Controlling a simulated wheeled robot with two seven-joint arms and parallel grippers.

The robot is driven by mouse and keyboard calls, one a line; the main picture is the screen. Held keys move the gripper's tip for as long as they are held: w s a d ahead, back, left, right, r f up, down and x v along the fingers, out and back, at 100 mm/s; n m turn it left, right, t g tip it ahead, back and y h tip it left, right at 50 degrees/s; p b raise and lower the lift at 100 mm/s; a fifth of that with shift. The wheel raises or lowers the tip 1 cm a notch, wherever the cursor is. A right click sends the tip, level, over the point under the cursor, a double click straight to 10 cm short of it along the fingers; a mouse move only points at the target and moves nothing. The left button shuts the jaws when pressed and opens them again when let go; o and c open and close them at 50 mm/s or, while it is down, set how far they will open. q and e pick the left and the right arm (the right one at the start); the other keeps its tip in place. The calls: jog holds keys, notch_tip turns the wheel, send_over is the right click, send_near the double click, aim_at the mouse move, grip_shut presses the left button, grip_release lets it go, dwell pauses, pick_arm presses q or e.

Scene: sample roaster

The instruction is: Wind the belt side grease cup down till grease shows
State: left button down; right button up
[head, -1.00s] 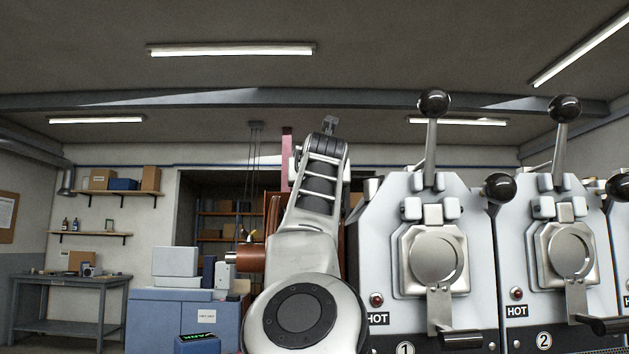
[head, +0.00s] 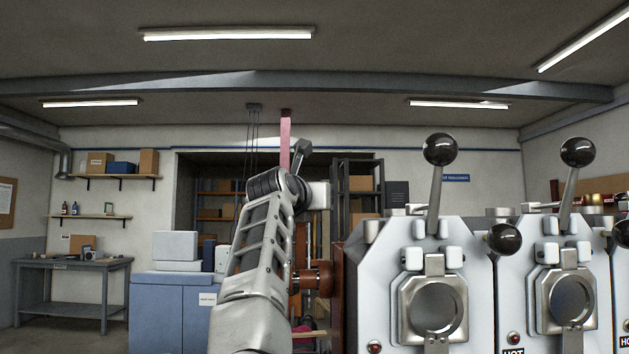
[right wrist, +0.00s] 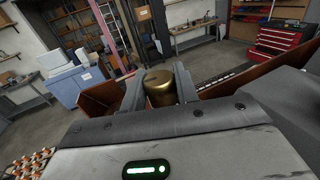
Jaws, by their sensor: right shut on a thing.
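In the right wrist view a brass, round-topped cup (right wrist: 160,88), which looks like the grease cup, stands between the two dark fingers of my right gripper (right wrist: 169,84). The gripper is shut on it. The cup's lower part is hidden behind the gripper body, and no grease shows. In the head view an arm of mine rises through the middle, left of the white roaster (head: 374,290). Its fingers and the cup cannot be made out there. My left gripper is not in view.
Red-brown panels (right wrist: 101,97) lie close on both sides of the fingers in the right wrist view. Black-knobbed levers (head: 439,149) stand up from the roaster. A pink post (head: 285,140) rises behind my arm. A blue cabinet (head: 168,318) stands farther back at left.

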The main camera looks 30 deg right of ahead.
dwell(0.3)
jog(key=o, duration=0.9)
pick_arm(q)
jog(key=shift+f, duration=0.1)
pick_arm(e)
jog(key=shift+o, duration=0.2)
pick_arm(q)
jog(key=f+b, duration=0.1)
jog(key=b, duration=0.1)
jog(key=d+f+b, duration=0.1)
jog(key=b, duration=0.2)
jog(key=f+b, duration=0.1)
jog(key=b, duration=0.2)
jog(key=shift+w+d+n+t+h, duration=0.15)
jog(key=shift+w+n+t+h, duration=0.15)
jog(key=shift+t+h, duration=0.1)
pick_arm(e)
jog(key=v, duration=1.6)
